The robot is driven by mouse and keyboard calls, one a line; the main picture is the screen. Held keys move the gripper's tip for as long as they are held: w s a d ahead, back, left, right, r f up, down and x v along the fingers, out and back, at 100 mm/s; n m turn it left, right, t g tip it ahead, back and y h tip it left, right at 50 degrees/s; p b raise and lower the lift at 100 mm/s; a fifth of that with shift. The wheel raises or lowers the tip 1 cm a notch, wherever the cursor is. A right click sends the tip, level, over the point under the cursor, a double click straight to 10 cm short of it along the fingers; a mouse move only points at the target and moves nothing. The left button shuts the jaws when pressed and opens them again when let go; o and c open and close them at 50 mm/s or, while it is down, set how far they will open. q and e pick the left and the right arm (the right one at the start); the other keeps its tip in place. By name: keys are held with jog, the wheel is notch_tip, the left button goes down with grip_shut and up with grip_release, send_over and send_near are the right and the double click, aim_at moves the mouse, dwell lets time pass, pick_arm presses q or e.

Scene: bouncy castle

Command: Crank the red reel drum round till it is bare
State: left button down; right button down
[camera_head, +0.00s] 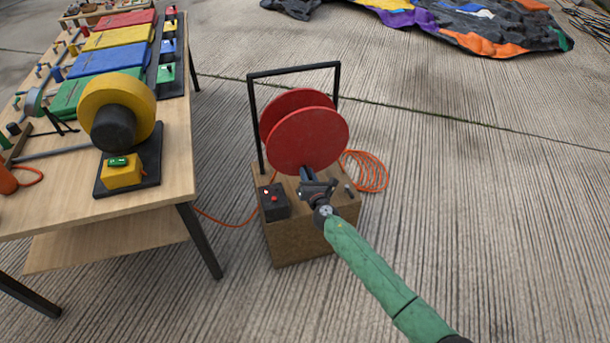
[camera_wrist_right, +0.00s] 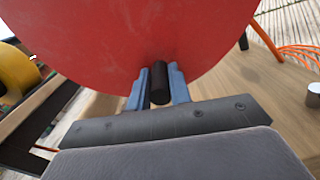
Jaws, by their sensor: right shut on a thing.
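The red reel drum (camera_head: 308,140) hangs in a black frame (camera_head: 294,70) on a wooden box (camera_head: 297,238). Its red disc (camera_wrist_right: 125,35) fills the top of the right wrist view. My right gripper (camera_head: 307,176) is at the lower edge of the front disc. In the right wrist view its blue fingers (camera_wrist_right: 159,88) are shut around a dark crank handle (camera_wrist_right: 159,85) that stands out from the disc. How much cord is on the drum between the discs is hidden. My left gripper is not in view.
Orange cord (camera_head: 365,171) lies coiled at the right behind the box. A black switch box (camera_head: 273,201) sits on the wooden box. A wooden table (camera_head: 165,190) with a yellow blower (camera_head: 117,100) stands close at the left. Open concrete lies to the right.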

dwell(0.4)
jog(key=c, duration=1.3)
grip_release()
jog(key=shift+d, duration=0.1)
jog(key=shift+s, duration=0.1)
jog(key=v, duration=0.7)
jog(key=shift+s, duration=0.25)
jog(key=shift+d, duration=0.1)
